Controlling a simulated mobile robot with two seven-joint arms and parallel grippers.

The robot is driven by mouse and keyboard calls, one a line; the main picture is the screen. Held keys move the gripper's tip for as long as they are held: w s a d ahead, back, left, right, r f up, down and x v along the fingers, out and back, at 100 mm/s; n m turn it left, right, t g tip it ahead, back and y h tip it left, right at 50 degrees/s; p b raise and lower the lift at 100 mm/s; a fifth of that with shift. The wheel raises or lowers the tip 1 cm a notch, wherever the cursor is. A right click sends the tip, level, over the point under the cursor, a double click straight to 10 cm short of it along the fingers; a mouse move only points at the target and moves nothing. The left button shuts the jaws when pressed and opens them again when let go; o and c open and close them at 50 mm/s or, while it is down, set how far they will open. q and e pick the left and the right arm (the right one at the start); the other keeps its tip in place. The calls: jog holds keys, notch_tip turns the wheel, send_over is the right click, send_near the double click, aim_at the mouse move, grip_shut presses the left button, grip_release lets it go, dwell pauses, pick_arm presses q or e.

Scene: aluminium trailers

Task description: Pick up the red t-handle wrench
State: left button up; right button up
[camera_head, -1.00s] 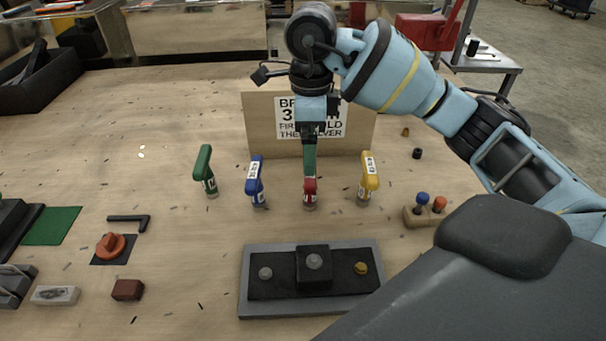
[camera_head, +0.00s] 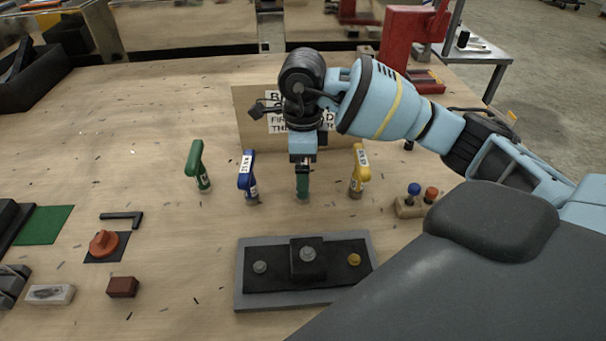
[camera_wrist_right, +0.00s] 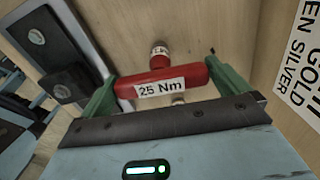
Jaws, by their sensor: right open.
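The red t-handle wrench (camera_wrist_right: 160,86) has a white "25 Nm" label on its handle in the right wrist view. It stands on the table between the blue and yellow wrenches, hidden behind my gripper in the head view. My right gripper (camera_head: 303,187) is lowered over it. In the right wrist view its two green fingers are open, one at each end of the red handle. I cannot tell whether they touch it. My left gripper is not in view.
Green (camera_head: 198,166), blue (camera_head: 248,177) and yellow (camera_head: 359,171) t-handle wrenches stand in the same row. A grey bolt plate (camera_head: 240,290) lies in front. A sign board (camera_head: 245,107) stands behind. A small wooden block with knobs (camera_head: 408,210) is at right.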

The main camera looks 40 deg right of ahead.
jog(key=c, duration=1)
jog(key=shift+r, duration=0.1)
jog(key=shift+c, duration=0.2)
notch_tip(320, 180, up, 10)
jog(key=shift+f+p, duration=0.1)
jog(key=shift+p, duration=0.2)
